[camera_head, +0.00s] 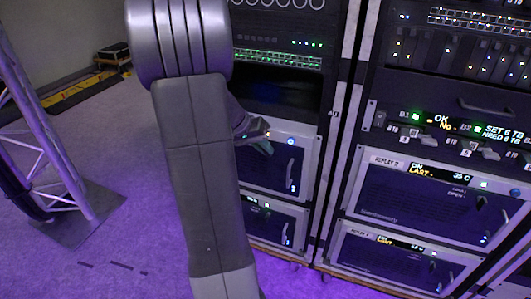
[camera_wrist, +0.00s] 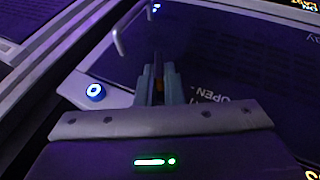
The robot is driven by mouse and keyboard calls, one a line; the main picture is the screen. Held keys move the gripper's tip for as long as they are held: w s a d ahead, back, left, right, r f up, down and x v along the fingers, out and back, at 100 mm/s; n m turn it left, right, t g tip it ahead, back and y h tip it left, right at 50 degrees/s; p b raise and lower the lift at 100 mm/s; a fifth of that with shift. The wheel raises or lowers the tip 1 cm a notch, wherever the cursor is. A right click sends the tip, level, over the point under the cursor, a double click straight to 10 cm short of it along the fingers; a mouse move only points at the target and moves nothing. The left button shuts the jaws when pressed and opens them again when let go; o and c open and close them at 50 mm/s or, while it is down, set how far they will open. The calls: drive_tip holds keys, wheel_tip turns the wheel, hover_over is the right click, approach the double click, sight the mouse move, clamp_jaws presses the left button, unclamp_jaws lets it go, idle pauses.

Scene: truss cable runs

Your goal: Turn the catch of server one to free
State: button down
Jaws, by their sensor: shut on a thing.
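My gripper (camera_head: 262,146) reaches the front of a dark server unit (camera_head: 266,176) in the left rack. An upside-down "OPEN" marking (camera_wrist: 212,95) is printed beside the jaws. My arm covers the left part of this server in the head view, and its name label is not readable.
A blue-lit button (camera_wrist: 96,91) and a bar handle (camera_wrist: 125,28) are close to the jaws. The right rack holds a unit marked "REPLAY 2" (camera_head: 415,200). A truss leg (camera_head: 45,150) stands at the left; the floor (camera_head: 110,150) between is open.

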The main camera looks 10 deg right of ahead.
drive_tip(key=n+g+h, duration=0.1)
drive_tip(key=h, duration=0.2)
drive_tip(key=f+n+g+h+b, duration=0.1)
drive_tip(key=g+h, duration=0.1)
drive_tip(key=h, duration=0.2)
drive_tip(key=n+g+h, duration=0.1)
drive_tip(key=h, duration=0.2)
drive_tip(key=shift+w+a+f+g+b, duration=0.25)
drive_tip(key=shift+a+g+b, duration=0.05)
drive_tip(key=shift+a+b, duration=0.1)
drive_tip(key=shift+h, duration=0.3)
drive_tip(key=c, duration=1.6)
unclamp_jaws()
drive_tip(key=shift+o, duration=0.2)
